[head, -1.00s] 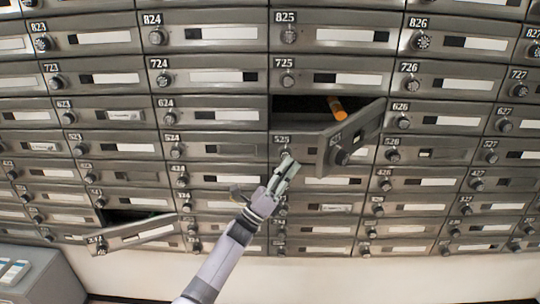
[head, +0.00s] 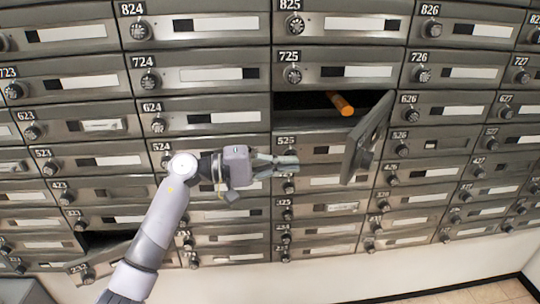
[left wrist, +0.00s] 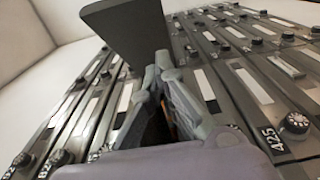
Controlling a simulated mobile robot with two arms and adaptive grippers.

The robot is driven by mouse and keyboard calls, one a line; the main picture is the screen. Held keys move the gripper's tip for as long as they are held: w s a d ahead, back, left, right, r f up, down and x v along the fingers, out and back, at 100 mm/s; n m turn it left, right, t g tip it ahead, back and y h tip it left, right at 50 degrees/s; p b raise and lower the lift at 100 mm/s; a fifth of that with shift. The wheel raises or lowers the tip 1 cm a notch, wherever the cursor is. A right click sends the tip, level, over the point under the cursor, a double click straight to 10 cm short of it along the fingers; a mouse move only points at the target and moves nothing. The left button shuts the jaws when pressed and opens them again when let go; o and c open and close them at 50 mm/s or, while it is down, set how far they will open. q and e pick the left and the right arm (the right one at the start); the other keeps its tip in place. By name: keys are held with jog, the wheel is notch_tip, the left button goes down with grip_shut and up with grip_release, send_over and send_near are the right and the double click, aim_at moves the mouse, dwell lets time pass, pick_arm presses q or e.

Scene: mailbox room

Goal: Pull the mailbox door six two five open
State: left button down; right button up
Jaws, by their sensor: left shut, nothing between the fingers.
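Mailbox door 625 (head: 368,138) is a grey metal panel that stands swung out to the right, nearly edge-on in the head view; its number is not readable now. Its dark compartment (head: 300,103) is uncovered, and an orange cylinder (head: 341,104) lies in it. My left gripper (head: 296,161) is shut and empty, pointing right in front of door 525 (head: 325,150), to the left of the open door and below the compartment. In the left wrist view the left fingers (left wrist: 164,62) are together beside a dark panel (left wrist: 122,28), apparently the open door. My right gripper is not in view.
Rows of closed mailbox doors with round dials surround the opening. Another door (head: 100,265) hangs open at the lower left. A white wall strip (head: 330,273) and tiled floor (head: 480,295) lie below. There is free room in front of the right-hand boxes.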

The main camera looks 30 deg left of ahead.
pick_arm(q)
jog(key=w+d+p, duration=0.1)
jog(key=d+p, duration=0.3)
jog(key=d, duration=0.3)
jog(key=shift+w, duration=0.3)
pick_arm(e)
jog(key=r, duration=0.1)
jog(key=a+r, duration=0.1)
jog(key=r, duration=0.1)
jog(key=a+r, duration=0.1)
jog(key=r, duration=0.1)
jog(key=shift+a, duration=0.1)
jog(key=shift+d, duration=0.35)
pick_arm(q)
jog(key=shift+f, duration=0.1)
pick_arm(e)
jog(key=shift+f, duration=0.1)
